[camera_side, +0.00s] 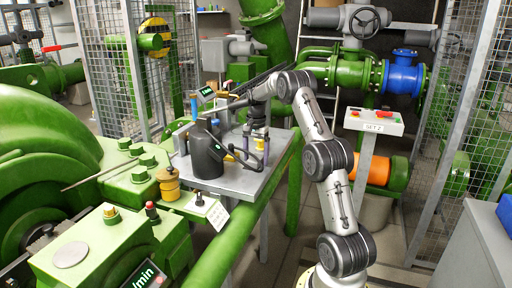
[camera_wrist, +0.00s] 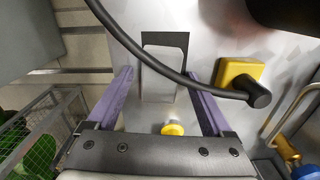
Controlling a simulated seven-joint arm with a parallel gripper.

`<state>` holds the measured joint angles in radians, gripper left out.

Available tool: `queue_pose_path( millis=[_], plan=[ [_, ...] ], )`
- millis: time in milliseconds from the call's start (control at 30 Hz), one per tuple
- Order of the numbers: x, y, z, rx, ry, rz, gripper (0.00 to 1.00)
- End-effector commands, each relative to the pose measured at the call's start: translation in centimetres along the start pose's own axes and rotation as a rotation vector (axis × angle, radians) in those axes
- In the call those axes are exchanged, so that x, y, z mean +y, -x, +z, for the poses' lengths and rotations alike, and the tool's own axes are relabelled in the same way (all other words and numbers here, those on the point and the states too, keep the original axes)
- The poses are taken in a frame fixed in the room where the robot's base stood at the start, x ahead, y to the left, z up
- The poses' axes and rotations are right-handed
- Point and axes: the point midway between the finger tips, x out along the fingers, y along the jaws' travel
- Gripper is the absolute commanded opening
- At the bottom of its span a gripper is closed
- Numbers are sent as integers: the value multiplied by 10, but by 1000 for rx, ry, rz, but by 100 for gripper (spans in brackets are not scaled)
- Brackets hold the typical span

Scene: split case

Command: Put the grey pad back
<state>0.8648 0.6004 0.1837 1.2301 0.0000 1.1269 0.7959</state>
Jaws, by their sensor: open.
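In the wrist view a grey rectangular pad (camera_wrist: 158,82) lies on the light metal top, between my fingers. A dark patch (camera_wrist: 165,39) shows along its upper edge and upper right side; I cannot tell whether this is a recess or a marking. My gripper (camera_wrist: 160,77) is open, with one purple finger on each side of the pad and a gap on both sides. A black curved rod crosses over the pad's upper part and hides some of it. In the side view my gripper (camera_side: 256,146) is low over the metal table; the pad cannot be made out there.
The black rod (camera_wrist: 150,57) ends beside a yellow block (camera_wrist: 240,76), right of my fingers. A yellow knob (camera_wrist: 172,129) is near my palm. On the table (camera_side: 235,187) a black rounded housing (camera_side: 205,152) stands left of my gripper. Green machinery (camera_side: 45,130) fills the left.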

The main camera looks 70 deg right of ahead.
Motion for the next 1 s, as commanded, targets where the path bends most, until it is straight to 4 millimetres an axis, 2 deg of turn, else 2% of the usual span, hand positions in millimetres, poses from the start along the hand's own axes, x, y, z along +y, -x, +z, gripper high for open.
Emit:
queue_pose_path(
  millis=[100,500,700,833,1000],
  plan=[
    [0,3,0,1,0,-1,85],
    [0,90,3,3,0,-3,85],
    [0,123,3,2,0,-2,85],
    [1,135,4,0,0,0,85],
    [1,140,4,0,0,0,85]
  ],
)
